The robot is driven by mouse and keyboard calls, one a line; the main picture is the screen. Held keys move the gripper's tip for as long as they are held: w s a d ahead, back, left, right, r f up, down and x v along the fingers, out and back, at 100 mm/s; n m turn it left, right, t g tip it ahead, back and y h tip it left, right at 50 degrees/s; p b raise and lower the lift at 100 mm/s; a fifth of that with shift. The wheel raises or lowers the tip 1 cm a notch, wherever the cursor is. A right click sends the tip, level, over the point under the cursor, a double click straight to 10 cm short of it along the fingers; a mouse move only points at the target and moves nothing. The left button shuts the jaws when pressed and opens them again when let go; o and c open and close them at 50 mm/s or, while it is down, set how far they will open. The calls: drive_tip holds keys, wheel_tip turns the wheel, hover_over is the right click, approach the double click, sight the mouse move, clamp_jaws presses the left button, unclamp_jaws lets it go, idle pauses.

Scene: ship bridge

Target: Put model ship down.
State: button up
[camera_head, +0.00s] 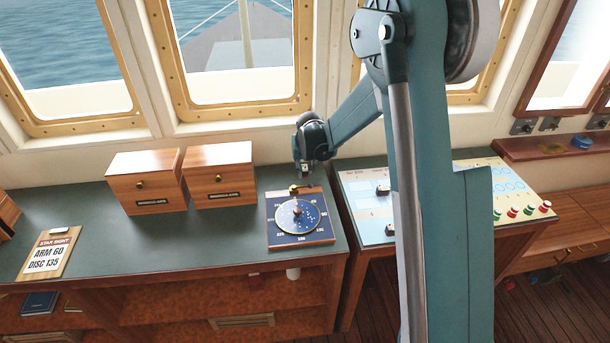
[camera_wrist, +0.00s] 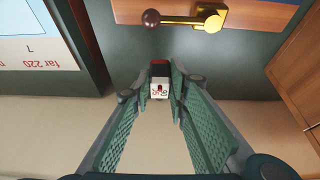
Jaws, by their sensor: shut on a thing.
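The model ship (camera_wrist: 160,86) is a small block with a white part and a dark red part. In the wrist view it sits between the fingertips of my gripper (camera_wrist: 160,88), which is shut on it. The green-padded fingers hide its sides. In the head view my gripper (camera_head: 303,172) is by the right back part of the dark green desk top (camera_head: 232,226), just behind the blue star-disc board (camera_head: 285,233). The ship is too small there to make out clearly. Whether it touches the desk, I cannot tell.
A brass lever (camera_wrist: 207,19) is at the board's edge near my gripper. A chart table (camera_head: 362,213) with small pieces stands to the right. Two wooden boxes (camera_head: 147,181) stand to the left, and a star sight card (camera_head: 50,253) lies further left. Bare desk lies between boxes and board.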

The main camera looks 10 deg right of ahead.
sight(305, 172)
drive_tip(key=shift+f, duration=1.5)
drive_tip(key=shift+f, duration=0.15)
drive_tip(key=o, duration=0.8)
drive_tip(key=shift+v, duration=6.15)
